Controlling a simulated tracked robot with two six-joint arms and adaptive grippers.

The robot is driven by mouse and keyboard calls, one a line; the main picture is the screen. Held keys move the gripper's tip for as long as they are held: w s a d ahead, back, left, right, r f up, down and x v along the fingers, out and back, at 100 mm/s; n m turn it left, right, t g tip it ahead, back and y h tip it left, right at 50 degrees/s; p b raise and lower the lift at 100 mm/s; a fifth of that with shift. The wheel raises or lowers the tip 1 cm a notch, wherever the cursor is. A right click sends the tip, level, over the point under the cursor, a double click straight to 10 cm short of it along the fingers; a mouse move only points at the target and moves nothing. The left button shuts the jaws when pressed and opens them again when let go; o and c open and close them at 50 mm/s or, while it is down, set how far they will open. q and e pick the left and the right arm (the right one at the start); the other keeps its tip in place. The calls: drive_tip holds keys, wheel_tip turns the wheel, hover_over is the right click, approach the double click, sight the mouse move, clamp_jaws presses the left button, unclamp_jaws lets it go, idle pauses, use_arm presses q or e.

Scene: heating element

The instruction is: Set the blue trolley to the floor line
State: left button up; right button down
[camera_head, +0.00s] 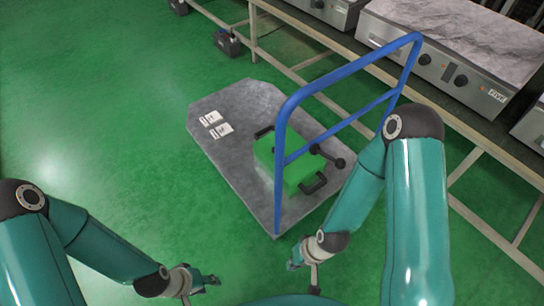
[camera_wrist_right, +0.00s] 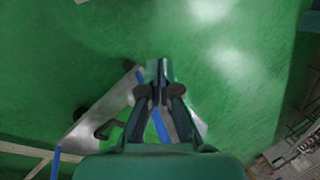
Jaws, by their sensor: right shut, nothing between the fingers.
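The blue trolley has a flat grey platform (camera_head: 215,128) on the green floor and a tall blue push handle (camera_head: 345,72) at its right end. The platform and a blue bar (camera_wrist_right: 162,126) also show at the lower left of the right wrist view. My right gripper (camera_head: 304,266) is just off the platform's near corner, apart from the handle. In the right wrist view its fingers (camera_wrist_right: 157,75) are shut with nothing between them. My left gripper (camera_head: 208,281) is over bare floor at the near left, away from the trolley; its fingers are too small to read. No floor line is clearly visible.
A green box (camera_head: 290,165) with black handles and two white cards (camera_head: 209,118) lie on the platform. A beige-framed bench (camera_head: 315,35) with grey heating units (camera_head: 440,62) runs behind and to the right. The floor left of the trolley is clear.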

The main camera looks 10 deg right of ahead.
drive_tip(key=c, duration=1.2)
unclamp_jaws()
drive_tip(key=shift+o, duration=1.4)
drive_tip(key=w+d+f+m+g+b, duration=0.1)
drive_tip(key=w+d+f+m+b, duration=0.1)
drive_tip(key=d, duration=0.4)
drive_tip(key=shift+w+d+m+b, duration=0.3)
drive_tip(key=shift+w+m+b, duration=0.25)
drive_tip(key=shift+m+b, duration=0.45)
drive_tip(key=m+t+y+b, duration=0.4)
drive_tip(key=m+t, duration=0.3)
drive_tip(key=t, duration=1.2)
approach(367, 60)
drive_tip(key=p+x, duration=0.1)
drive_tip(key=x, duration=0.2)
drive_tip(key=p+x, duration=0.1)
drive_tip(key=x, duration=0.3)
drive_tip(key=d+f+p+x, duration=0.1)
drive_tip(key=x, duration=0.2)
drive_tip(key=shift+w+p, duration=0.3)
drive_tip(key=shift+w, duration=0.4)
drive_tip(key=shift+f, duration=0.1)
